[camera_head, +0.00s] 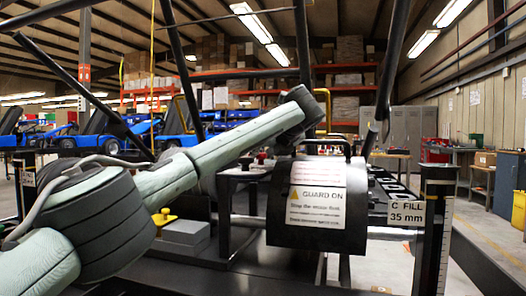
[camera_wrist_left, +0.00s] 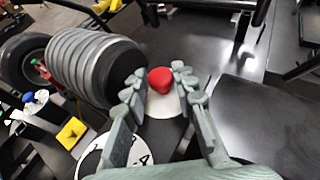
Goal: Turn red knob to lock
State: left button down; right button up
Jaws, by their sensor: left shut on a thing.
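The red knob (camera_wrist_left: 160,80) shows in the left wrist view, on a pale round base, between the fingertips of my left gripper (camera_wrist_left: 160,84). The gripper's two fingers are on either side of the knob and shut on it. The fingers and the red knob cannot be made out there. My right gripper is in neither view.
A "C FILL 35 mm" post (camera_head: 433,225) stands to the right. A yellow knob (camera_head: 163,216) sits near a grey box (camera_head: 186,232). Black frame bars cross overhead.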

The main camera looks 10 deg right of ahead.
pick_arm(q)
jog(key=c, duration=1.2)
grip_release()
jog(key=v, duration=1.2)
jog(key=shift+a, duration=0.1)
jog(key=shift+c, duration=0.3)
